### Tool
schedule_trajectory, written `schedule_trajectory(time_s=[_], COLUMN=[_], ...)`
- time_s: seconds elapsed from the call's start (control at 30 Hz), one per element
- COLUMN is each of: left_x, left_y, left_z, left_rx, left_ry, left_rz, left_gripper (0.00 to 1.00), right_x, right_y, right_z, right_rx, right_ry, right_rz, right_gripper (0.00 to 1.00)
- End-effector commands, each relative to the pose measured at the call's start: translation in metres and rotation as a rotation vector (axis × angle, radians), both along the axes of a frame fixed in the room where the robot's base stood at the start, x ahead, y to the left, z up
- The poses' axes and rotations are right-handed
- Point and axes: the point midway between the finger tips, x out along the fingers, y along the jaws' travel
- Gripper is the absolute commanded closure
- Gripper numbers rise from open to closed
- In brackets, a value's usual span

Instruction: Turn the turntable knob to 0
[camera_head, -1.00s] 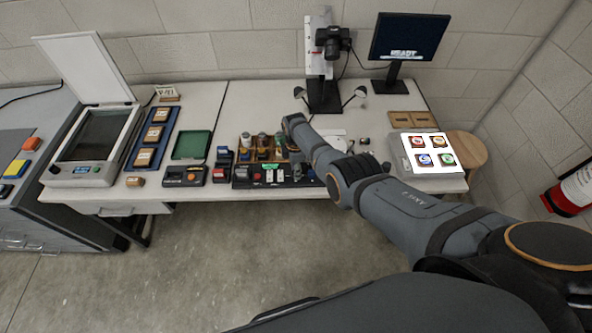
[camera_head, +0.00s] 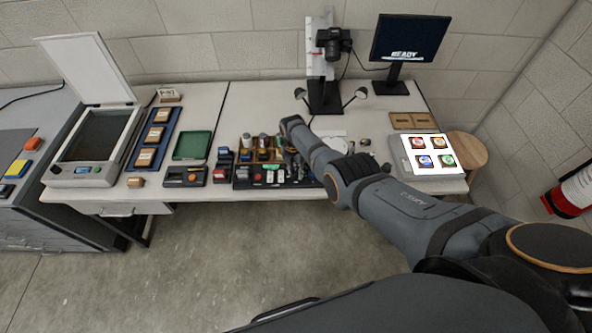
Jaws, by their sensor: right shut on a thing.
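My right arm reaches in from the lower right and bends down over the table. Its gripper (camera_head: 298,167) is small and dark, at the right part of a black control panel (camera_head: 243,182). It is shut on what appears to be the turntable knob, which the fingers and wrist hide. I cannot read the knob's setting. The white turntable disc (camera_head: 336,144) lies behind my forearm, partly covered by it. My left gripper is not in view.
A wooden rack (camera_head: 246,142) with several small items stands just behind the panel. A camera stand (camera_head: 322,92) and monitor (camera_head: 410,40) stand at the back. A lit light box (camera_head: 430,152) is right; a green tray (camera_head: 192,145) and open scanner (camera_head: 92,135) are left.

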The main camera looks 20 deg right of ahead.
Motion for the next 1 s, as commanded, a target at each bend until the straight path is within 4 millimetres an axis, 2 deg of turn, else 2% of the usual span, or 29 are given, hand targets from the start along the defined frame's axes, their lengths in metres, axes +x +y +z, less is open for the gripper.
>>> schedule_trajectory(time_s=[0.6,0.63,0.7,0.8,1.0], left_x=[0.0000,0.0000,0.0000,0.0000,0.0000], left_y=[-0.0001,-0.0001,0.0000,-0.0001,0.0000], left_z=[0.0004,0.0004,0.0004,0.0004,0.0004], left_rx=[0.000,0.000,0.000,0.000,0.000], left_ry=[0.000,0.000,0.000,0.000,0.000], left_rz=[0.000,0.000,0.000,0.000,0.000], left_gripper=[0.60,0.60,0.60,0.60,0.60], right_x=[0.0006,0.0006,0.0006,0.0005,0.0002], right_y=[0.0002,0.0002,0.0002,0.0002,0.0002], right_z=[0.0004,0.0004,0.0004,0.0003,0.0002], right_rx=[0.000,0.000,0.000,0.000,0.001], right_ry=[-0.001,-0.001,-0.001,-0.001,-0.001], right_rz=[0.040,0.040,0.040,0.039,0.039], right_gripper=[1.00,0.69,0.59,0.48,0.48])
